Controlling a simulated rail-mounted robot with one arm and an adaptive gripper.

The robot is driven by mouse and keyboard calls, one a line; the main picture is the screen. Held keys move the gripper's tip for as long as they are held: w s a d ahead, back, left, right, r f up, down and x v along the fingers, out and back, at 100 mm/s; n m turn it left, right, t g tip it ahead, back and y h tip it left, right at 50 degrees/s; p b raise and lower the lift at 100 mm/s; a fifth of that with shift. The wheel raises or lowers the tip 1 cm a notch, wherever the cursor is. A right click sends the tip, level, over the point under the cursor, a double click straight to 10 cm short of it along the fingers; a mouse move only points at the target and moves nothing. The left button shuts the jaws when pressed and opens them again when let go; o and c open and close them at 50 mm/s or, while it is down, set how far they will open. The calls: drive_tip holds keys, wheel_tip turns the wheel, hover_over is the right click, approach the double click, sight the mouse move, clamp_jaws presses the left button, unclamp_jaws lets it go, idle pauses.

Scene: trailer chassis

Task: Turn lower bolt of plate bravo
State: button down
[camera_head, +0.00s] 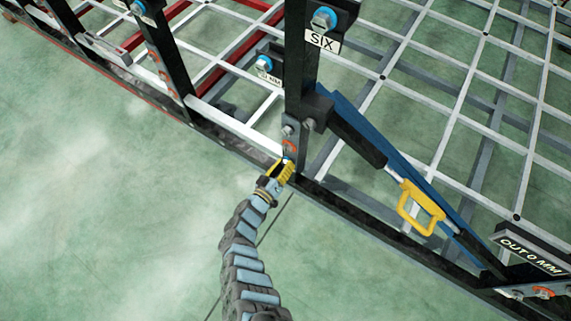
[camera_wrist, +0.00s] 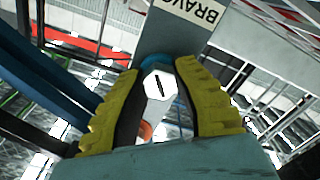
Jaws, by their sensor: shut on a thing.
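Plate bravo is a grey plate whose "BRAVO" label (camera_wrist: 195,10) is cut off at the top of the wrist view. A white hex bolt (camera_wrist: 159,86) with a dark slot mark on its head and a blue ring (camera_wrist: 157,61) behind it sits between my yellow fingers. My gripper (camera_wrist: 158,72) is shut on this bolt, one finger on each side of the head. In the head view my gripper (camera_head: 286,166) is at the foot of the black upright and hides the bolt. An orange ring (camera_wrist: 146,130) shows beyond the bolt, partly hidden.
A blue diagonal brace (camera_head: 345,115) and a yellow handle (camera_head: 420,207) are right of the upright. The "SIX" label (camera_head: 322,41) and a blue-ringed bolt (camera_head: 324,18) are above. A black rail (camera_head: 385,235) runs along the frame's near edge. Green floor to the left is clear.

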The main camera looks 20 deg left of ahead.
drive_tip(key=m+b, duration=0.1)
drive_tip(key=m, duration=0.3)
drive_tip(key=shift+m+b, duration=0.3)
drive_tip(key=shift+m, duration=0.1)
drive_tip(key=m+b, duration=0.2)
drive_tip(key=m, duration=0.3)
drive_tip(key=shift+w+b, duration=0.1)
drive_tip(key=shift+b, duration=0.3)
drive_tip(key=m+b, duration=0.3)
drive_tip(key=m, duration=0.2)
drive_tip(key=m+b, duration=0.3)
drive_tip(key=m, duration=0.1)
drive_tip(key=shift+f+b, duration=0.2)
drive_tip(key=shift+b, duration=0.15)
drive_tip(key=m+b, duration=0.4)
drive_tip(key=m, duration=0.1)
drive_tip(key=m+b, duration=0.4)
drive_tip(key=shift+d, duration=0.1)
drive_tip(key=m+b, duration=0.1)
drive_tip(key=m, duration=0.4)
drive_tip(key=shift+r+b, duration=0.35)
drive_tip(key=shift+r+m, duration=0.1)
drive_tip(key=shift+m, duration=2.1)
